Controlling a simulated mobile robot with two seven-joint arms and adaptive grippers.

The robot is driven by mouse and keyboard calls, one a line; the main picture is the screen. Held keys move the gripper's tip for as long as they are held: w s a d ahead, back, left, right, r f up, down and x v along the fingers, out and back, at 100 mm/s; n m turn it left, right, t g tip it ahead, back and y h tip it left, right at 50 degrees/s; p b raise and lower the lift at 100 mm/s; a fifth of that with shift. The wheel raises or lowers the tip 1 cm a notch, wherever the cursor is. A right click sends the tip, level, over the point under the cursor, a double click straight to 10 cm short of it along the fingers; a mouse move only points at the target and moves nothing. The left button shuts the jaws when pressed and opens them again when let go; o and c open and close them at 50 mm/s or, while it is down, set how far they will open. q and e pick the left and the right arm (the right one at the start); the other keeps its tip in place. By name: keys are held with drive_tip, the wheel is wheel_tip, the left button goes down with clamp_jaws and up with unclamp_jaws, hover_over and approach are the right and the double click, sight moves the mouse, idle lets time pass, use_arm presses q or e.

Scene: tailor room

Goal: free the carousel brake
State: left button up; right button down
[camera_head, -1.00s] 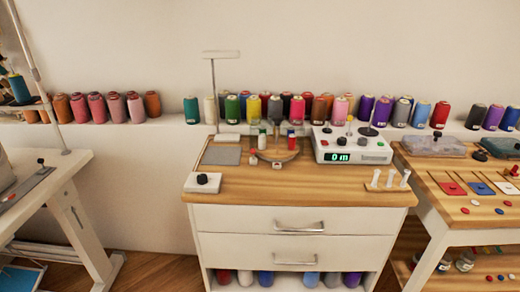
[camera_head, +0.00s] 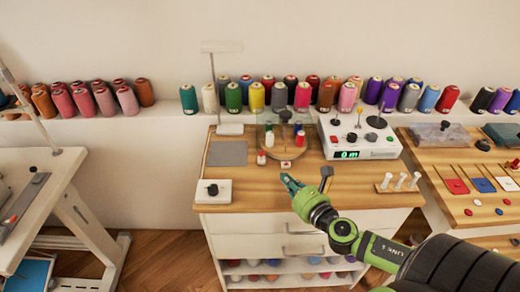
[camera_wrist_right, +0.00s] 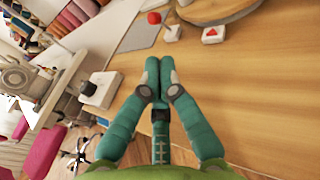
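The carousel is a round wooden disc (camera_head: 284,142) on the cabinet top, with small spools and a dark knob (camera_head: 285,116) on it. A small white piece with a red ball knob (camera_head: 261,157) stands at its front left. This red knob also shows at the top of the right wrist view (camera_wrist_right: 154,18). Beside it lies a white block with a red triangle (camera_wrist_right: 213,35). I cannot tell for sure which part is the brake. My left gripper is out of view.
A white box with a black knob (camera_head: 212,189) sits at the cabinet's front left. A white device with a green display (camera_head: 358,139) stands right of the carousel. White pegs (camera_head: 398,181) stand at the front right.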

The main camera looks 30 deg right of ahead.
sight(262, 155)
drive_tip(key=shift+s+r, duration=0.15)
drive_tip(key=shift+s, duration=0.3)
drive_tip(key=w, duration=0.3)
drive_tip(key=w+f, duration=0.1)
drive_tip(key=w, duration=0.2)
drive_tip(key=w+p, duration=0.1)
drive_tip(key=w, duration=0.3)
drive_tip(key=shift+d+f, duration=0.2)
drive_tip(key=shift+d, duration=0.05)
